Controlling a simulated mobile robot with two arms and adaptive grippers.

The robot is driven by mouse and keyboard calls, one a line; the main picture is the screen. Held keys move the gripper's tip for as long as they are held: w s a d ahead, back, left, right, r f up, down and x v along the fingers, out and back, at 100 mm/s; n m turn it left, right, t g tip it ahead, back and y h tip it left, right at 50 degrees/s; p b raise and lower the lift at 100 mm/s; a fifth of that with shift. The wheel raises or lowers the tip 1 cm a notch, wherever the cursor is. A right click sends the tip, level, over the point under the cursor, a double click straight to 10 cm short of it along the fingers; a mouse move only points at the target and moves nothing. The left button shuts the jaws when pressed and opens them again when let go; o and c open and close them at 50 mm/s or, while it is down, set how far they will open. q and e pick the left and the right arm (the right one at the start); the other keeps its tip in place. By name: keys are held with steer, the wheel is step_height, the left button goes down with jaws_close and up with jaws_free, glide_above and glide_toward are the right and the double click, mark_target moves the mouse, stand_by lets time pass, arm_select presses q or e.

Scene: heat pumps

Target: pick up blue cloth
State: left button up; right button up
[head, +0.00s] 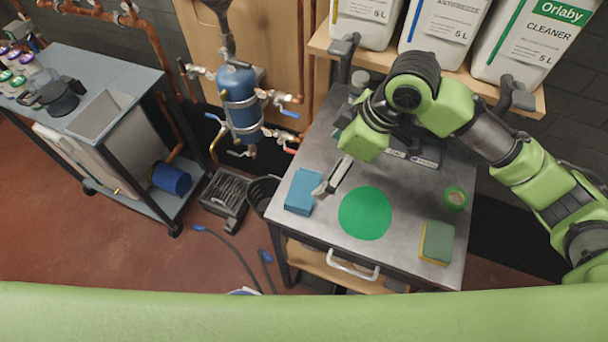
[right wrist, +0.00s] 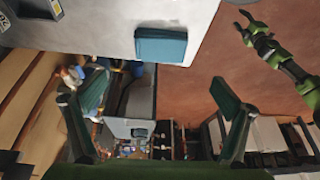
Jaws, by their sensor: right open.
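The blue cloth (head: 303,190) is a folded blue block lying at the left edge of the grey metal table. It also shows near the table edge in the right wrist view (right wrist: 161,46). My right gripper (head: 328,186) reaches over the table from the right, and its fingertips are close to the cloth's right side. In the right wrist view my right gripper (right wrist: 168,110) has its two fingers wide apart, with nothing between them. The cloth shows beyond them. My left gripper (right wrist: 245,28) seems to show small at the upper right there; its jaw state is unclear.
On the metal table (head: 405,185) lie a green disc (head: 365,213), a yellow-green sponge (head: 437,242) and a green roll (head: 455,198). White canisters (head: 449,22) stand on a shelf behind. A blue vessel with pipes (head: 240,100) is left of the table. Red floor lies between the tables.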

steer(key=p, duration=0.1)
glide_toward(306, 189)
steer(key=f, duration=0.2)
steer(key=shift+w+a+f, duration=0.1)
steer(key=shift+a+f, duration=0.7)
steer(key=shift+a, duration=0.05)
steer(key=shift+p+x, duration=0.7)
steer(key=shift+x, duration=0.3)
steer(key=shift+p+x, duration=0.3)
steer(key=shift+x, duration=0.95)
steer(key=shift+w+a+f, duration=0.1)
steer(key=shift+w+f, duration=0.1)
steer(key=shift+f, duration=0.3)
arm_select(q)
steer(key=s+r, duration=0.3)
steer(key=shift+a, duration=0.2)
arm_select(e)
steer(key=c, duration=1.2)
